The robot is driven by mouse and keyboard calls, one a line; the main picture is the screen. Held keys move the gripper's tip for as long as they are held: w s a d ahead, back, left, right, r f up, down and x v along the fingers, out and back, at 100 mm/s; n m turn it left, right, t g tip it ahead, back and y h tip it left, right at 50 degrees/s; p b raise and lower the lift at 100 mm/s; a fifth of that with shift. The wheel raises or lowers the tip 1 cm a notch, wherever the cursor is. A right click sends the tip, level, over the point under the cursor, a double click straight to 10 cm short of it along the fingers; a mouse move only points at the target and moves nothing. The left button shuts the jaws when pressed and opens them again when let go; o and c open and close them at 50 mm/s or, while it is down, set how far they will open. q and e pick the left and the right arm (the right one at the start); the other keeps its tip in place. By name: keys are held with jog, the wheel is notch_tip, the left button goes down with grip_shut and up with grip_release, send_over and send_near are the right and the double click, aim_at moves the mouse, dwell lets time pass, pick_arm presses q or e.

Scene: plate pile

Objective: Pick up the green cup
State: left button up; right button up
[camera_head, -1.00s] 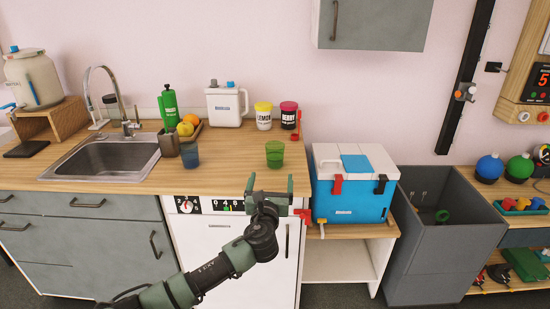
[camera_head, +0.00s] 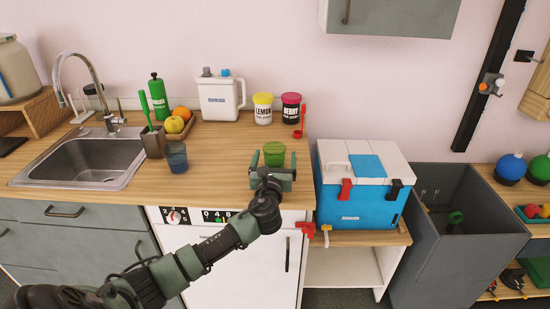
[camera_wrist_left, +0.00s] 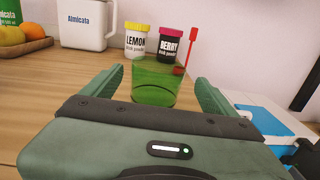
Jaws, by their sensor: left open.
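The green cup (camera_head: 274,152) is see-through and stands upright on the wooden counter near its right front. In the left wrist view the green cup (camera_wrist_left: 154,82) is straight ahead, its lower part between the finger tips in the picture. My left gripper (camera_head: 272,168) is open, with its fingers pointing at the cup from the front edge side. In the left wrist view the left gripper (camera_wrist_left: 155,88) has one finger on each side of the cup, with gaps to both. Whether the tips reach past the cup's sides is hard to tell. My right gripper is not seen.
A blue cup (camera_head: 176,157) stands left on the counter, by a fruit tray (camera_head: 196,127). Behind are a white jug (camera_head: 221,98), a lemon jar (camera_head: 262,110) and a berry jar (camera_head: 290,108). A blue cooler (camera_head: 358,197) is right of the counter.

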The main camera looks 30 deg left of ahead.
aim_at(275, 145)
pick_arm(q)
jog(key=shift+w+a+r, duration=0.45)
jog(key=shift+w, duration=0.2)
jog(key=x, duration=0.3)
jog(key=shift+w+a+f, duration=0.1)
jog(key=shift+w+a, duration=0.3)
jog(key=shift+w, duration=0.1)
jog(key=c, duration=1.4)
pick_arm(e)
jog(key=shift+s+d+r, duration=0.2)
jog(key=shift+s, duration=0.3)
